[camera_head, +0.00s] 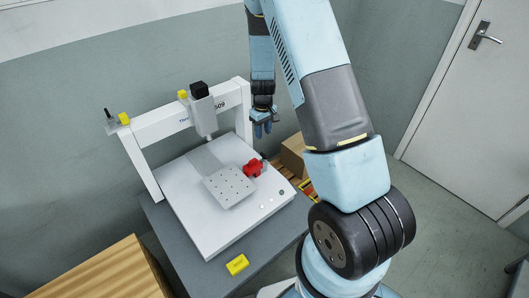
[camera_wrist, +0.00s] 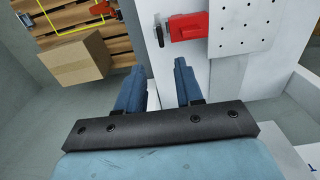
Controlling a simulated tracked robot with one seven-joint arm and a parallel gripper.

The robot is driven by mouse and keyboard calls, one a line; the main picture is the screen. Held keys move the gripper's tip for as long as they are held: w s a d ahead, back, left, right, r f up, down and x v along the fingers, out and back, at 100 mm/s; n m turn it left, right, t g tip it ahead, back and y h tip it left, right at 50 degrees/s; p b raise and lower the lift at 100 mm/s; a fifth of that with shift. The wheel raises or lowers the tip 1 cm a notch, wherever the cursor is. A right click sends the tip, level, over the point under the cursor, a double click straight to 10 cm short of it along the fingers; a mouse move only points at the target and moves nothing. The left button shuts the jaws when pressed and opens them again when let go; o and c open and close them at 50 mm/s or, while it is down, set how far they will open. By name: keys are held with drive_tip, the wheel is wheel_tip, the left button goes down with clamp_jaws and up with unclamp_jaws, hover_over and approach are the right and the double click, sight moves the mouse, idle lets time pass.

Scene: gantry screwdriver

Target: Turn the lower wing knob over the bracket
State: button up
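The red bracket (camera_head: 253,168) sits on the right part of the white gantry machine's bed, beside a perforated plate (camera_head: 230,187). It also shows at the top of the wrist view (camera_wrist: 188,26). A small dark knob (camera_wrist: 160,31) sticks out from the bracket's left end in the wrist view; its wing shape is too small to make out. My gripper (camera_head: 263,129) hangs above and behind the bracket in the head view. In the wrist view its two blue fingers (camera_wrist: 158,88) are apart with nothing between them. The knob lies beyond the fingertips, apart from them.
The white gantry frame (camera_head: 165,124) rises behind the bed, with a screwdriver head (camera_head: 203,110) on its crossbar. A yellow block (camera_head: 237,264) lies on the grey table in front. A cardboard box (camera_wrist: 75,60) stands on a wooden pallet (camera_wrist: 72,17). Open floor lies beside the machine.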

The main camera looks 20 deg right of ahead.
sight(263, 154)
wheel_tip(263, 154, down, 12)
idle(0.5)
clamp_jaws()
idle(0.3)
drive_tip(key=shift+d, duration=0.1)
